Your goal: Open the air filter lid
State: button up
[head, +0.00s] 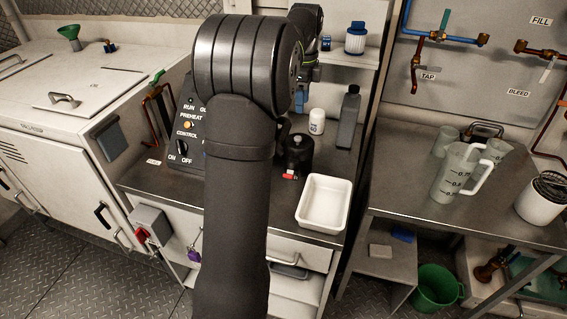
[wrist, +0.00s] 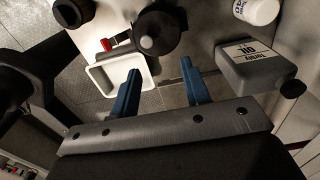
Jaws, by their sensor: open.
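No part is labelled as an air filter lid, so I cannot tell for sure which it is. A black round canister (head: 298,155) with a knob on top and a small red piece low on its front stands on the middle bench. In the wrist view the canister (wrist: 160,30) is seen beyond the fingers, with the red piece at its left. My gripper (wrist: 160,90) is open, its two blue fingers apart with nothing between them. It is apart from the canister.
A white tray (head: 324,204) sits in front of the canister. A grey bottle (head: 348,117) and a white jar (head: 317,121) stand behind it; the bottle (wrist: 255,65) is close right of my fingers in the wrist view. A control panel (head: 188,135) stands left. A blue-and-white cartridge (head: 356,40) is on the shelf.

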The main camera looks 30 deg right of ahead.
notch_tip(320, 180, up, 5)
jog(key=n+t+h, duration=0.1)
jog(key=n, duration=0.8)
send_over(291, 158)
jog(key=w+d, duration=0.1)
jog(key=d, duration=0.2)
jog(key=f, duration=1)
jog(key=shift+a, duration=0.25)
jog(key=s+a+f+n, duration=0.1)
jog(key=f+n, duration=0.1)
jog(key=n, duration=0.1)
jog(key=s+a+f+n, duration=0.2)
jog(key=f, duration=0.1)
jog(key=s+a+f+n+t+h, duration=0.1)
jog(key=f+n, duration=0.2)
jog(key=shift+s+a+f+n, duration=0.25)
jog(key=shift+s+a+n, duration=0.05)
jog(key=shift+s+a+f+t+h, duration=0.2)
jog(key=shift+t+h, duration=0.1)
jog(key=shift+s+a+f+t+h, duration=0.3)
jog(key=shift+s+a+t+h, duration=0.15)
jog(key=shift+t+h, duration=0.15)
jog(key=shift+s+a+f+t+h, duration=0.3)
jog(key=shift+s+a+t+h, duration=0.1)
jog(key=shift+t+h, duration=0.2)
jog(key=v, duration=0.7)
jog(key=x, duration=0.7)
jog(key=shift+w+d+r+g+y, duration=0.55)
jog(key=shift+w+d+g+y, duration=0.25)
jog(key=shift+g+y, duration=0.3)
